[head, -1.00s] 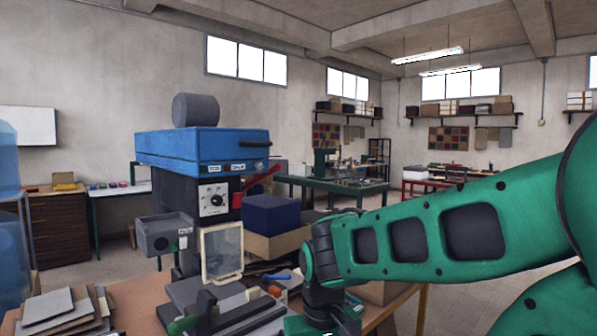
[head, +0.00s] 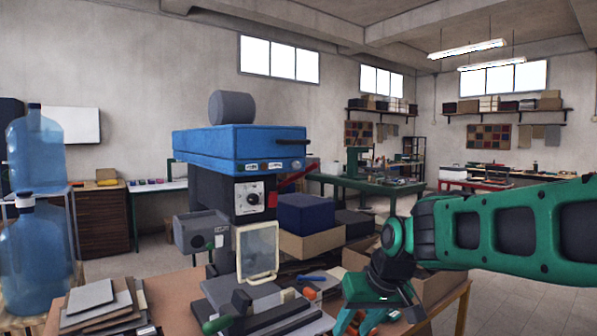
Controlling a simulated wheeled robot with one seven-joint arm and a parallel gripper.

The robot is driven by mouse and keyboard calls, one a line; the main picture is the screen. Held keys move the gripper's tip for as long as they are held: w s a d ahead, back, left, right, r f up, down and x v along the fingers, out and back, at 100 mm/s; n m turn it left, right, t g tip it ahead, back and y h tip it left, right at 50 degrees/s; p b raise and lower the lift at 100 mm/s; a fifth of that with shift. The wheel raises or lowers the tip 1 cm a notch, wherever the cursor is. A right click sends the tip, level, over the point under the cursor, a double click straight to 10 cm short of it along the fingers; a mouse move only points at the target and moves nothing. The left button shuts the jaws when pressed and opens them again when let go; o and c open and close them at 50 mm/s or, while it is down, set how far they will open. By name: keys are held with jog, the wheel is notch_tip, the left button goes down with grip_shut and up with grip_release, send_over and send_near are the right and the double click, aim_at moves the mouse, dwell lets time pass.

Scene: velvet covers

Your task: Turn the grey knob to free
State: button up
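The press-like machine has a blue head (head: 235,143) with a dark handle at its right. A dark grey dial knob (head: 252,199) sits on a white plate on its front; its pointer direction is too small to read. A small grey round part (head: 296,164) sits beside two label plates on the blue head; I cannot tell which of these is the named grey knob. My gripper (head: 368,318) hangs low at the bottom, right of the machine and well apart from both. Its fingertips are partly cut off, so its opening is unclear.
A grey box (head: 201,232) with a green knob and a clear framed guard (head: 257,252) stick out from the machine. A dark blue box (head: 305,214) stands right of it. Flat sheets (head: 98,302) lie at the bench's left. Water jugs (head: 38,150) stand far left.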

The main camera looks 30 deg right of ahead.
jog(key=w+d+r+n+t, duration=0.1)
jog(key=w+d+r+t, duration=0.1)
jog(key=w+r+t, duration=0.6)
jog(key=n+t, duration=0.2)
jog(key=t, duration=0.3)
send_near(297, 166)
jog(key=shift+y, duration=0.4)
jog(key=w, duration=0.8)
jog(key=shift+w+d+r, duration=0.1)
jog(key=shift+w+d, duration=0.05)
jog(key=shift+d, duration=0.05)
jog(key=shift+c, duration=0.4)
grip_shut()
jog(key=shift+a, duration=0.2)
jog(key=shift+d, duration=0.1)
